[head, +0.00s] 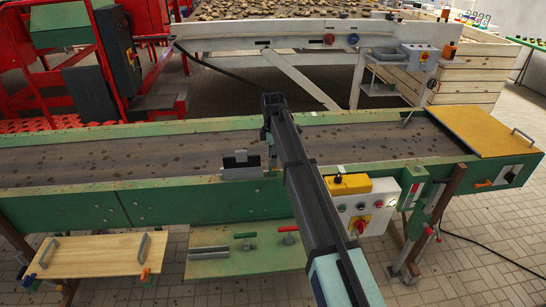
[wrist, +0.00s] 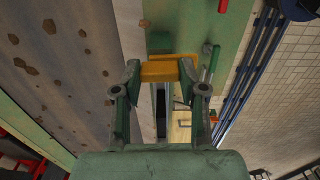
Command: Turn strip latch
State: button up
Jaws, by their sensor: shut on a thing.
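My gripper (head: 268,152) is lowered at the near rim of the green conveyor, just right of a grey bracket (head: 240,166). In the wrist view my gripper (wrist: 160,78) has its two fingers on either side of a yellow-orange piece (wrist: 166,70), apparently the strip latch, and is shut on it. The latch sits over the pale strip along the belt's edge. In the head view the latch is hidden behind my arm and gripper. How far the latch is turned, I cannot tell.
The brown belt (head: 120,157) carries dark clods. A control box (head: 365,205) with a red knob is right of my arm. A green shelf (head: 215,266) below holds green and red handles. A wooden board (head: 85,258) is at lower left, a yellow cover (head: 482,132) at right.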

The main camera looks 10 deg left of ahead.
jog(key=o, duration=0.9)
jog(key=shift+c, duration=0.2)
notch_tip(320, 180, up, 12)
